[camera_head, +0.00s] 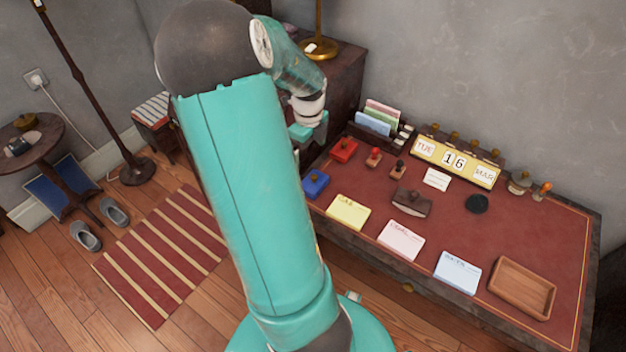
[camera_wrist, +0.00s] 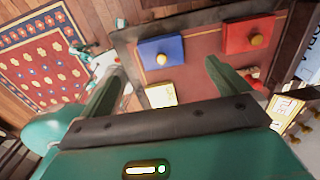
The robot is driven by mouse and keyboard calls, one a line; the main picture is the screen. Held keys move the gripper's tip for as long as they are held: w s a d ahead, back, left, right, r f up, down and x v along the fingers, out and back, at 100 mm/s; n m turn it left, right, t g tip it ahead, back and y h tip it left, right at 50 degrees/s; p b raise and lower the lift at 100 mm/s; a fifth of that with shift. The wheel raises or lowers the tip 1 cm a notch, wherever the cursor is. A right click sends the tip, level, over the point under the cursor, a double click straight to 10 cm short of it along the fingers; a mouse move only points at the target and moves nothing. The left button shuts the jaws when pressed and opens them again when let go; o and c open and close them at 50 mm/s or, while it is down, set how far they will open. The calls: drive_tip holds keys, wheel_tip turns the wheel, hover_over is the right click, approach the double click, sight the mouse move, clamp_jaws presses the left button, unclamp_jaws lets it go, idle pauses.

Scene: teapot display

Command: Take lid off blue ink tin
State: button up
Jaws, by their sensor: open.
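The blue ink tin (camera_head: 316,183) sits on the desk's left front part, its lid on. In the wrist view the blue tin (camera_wrist: 175,49) shows from above, with a small yellowish knob (camera_wrist: 161,59) on its lid. My gripper (camera_head: 308,131) is above the desk's left end, up and back from the blue tin. In the wrist view my gripper (camera_wrist: 163,68) is open, its two green fingers spread apart. The blue tin appears beyond and between the fingertips, not touched. Nothing is held.
A red tin (camera_head: 344,150) with a similar knob stands behind the blue one. Stamps (camera_head: 374,157), a yellow card pad (camera_head: 348,212), a dark blotter (camera_head: 411,202), a calendar (camera_head: 455,160) and a wooden tray (camera_head: 522,288) share the desk. A card rack (camera_head: 374,122) stands at the back left.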

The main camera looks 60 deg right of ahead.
hover_over(310, 179)
wheel_tip(310, 179, down, 5)
drive_tip(key=shift+r, duration=0.1)
wheel_tip(310, 179, down, 5)
drive_tip(key=shift+s+a+f, duration=0.1)
drive_tip(key=shift+s+f, duration=0.05)
drive_tip(key=shift+c, duration=0.2)
drive_tip(key=c, duration=1)
